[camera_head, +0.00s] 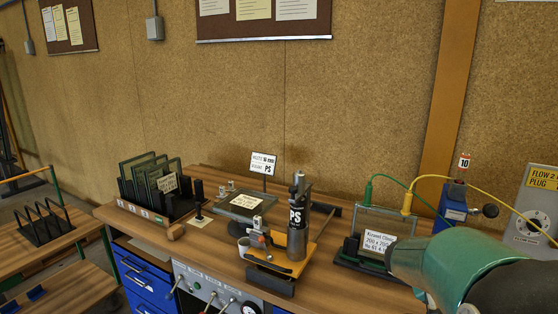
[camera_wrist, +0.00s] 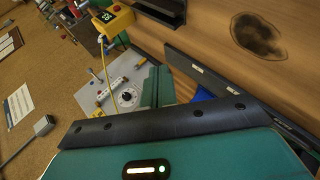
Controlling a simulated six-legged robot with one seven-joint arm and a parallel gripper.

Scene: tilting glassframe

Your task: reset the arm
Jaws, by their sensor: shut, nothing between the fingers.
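In the head view, a green and black link of my arm (camera_head: 440,262) fills the lower right corner, in front of the right end of the bench. In the wrist view, a green panel of my own body (camera_wrist: 190,155) with a black bolted edge and a lit indicator fills the bottom. Beyond it lie the bench top (camera_wrist: 215,35) with a dark stain, and part of a grey panel with a dial (camera_wrist: 118,85).
Green and yellow cables (camera_head: 480,195) run behind. A yellow box (camera_wrist: 112,22) shows in the wrist view.

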